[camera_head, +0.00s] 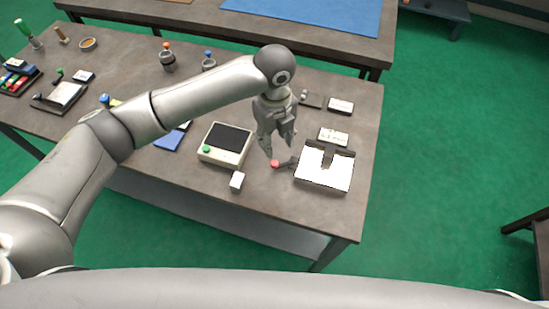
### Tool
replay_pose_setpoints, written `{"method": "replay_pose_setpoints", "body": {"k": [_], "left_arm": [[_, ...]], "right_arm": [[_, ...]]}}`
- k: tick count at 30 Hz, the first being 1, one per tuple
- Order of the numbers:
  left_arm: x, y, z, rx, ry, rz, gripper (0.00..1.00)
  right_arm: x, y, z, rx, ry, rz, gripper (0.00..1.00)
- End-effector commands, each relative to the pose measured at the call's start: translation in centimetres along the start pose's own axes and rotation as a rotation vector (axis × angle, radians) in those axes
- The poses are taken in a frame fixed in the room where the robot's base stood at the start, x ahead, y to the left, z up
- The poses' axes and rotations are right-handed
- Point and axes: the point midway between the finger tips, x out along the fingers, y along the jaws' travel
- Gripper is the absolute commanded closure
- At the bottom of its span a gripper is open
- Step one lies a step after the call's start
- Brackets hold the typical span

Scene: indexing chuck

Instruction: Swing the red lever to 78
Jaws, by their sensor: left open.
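The red lever (275,163) has a red knob on a short dark arm. It sits at the left side of a chuck unit with a white plate (338,176) near the table's right end. The lever points left, away from the plate. My left gripper (280,147) is open and points down, its fingertips just above and around the area of the red knob. I cannot tell whether they touch it. No numbers on the scale can be read. My right gripper is not in view.
A cream box with a dark screen and green button (225,144) stands close left of the gripper. A small white block (237,182) lies in front of it. Small labelled cards (333,137) lie behind the plate. More fixtures fill the table's left part.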

Motion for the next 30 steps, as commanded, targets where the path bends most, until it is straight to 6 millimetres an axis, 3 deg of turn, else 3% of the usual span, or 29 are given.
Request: {"method": "replay_pose_setpoints", "body": {"k": [5,21,30], "left_arm": [[0.5,0.1,0.5,0.018,-0.006,0.015,0.58],[9.3,0.2,0.5,0.016,-0.007,0.012,0.58],[10.6,0.2,0.5,0.017,-0.008,0.01,0.58]], "right_arm": [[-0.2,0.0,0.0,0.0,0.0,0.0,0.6],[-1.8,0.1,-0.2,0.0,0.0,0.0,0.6],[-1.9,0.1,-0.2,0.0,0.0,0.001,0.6]]}}
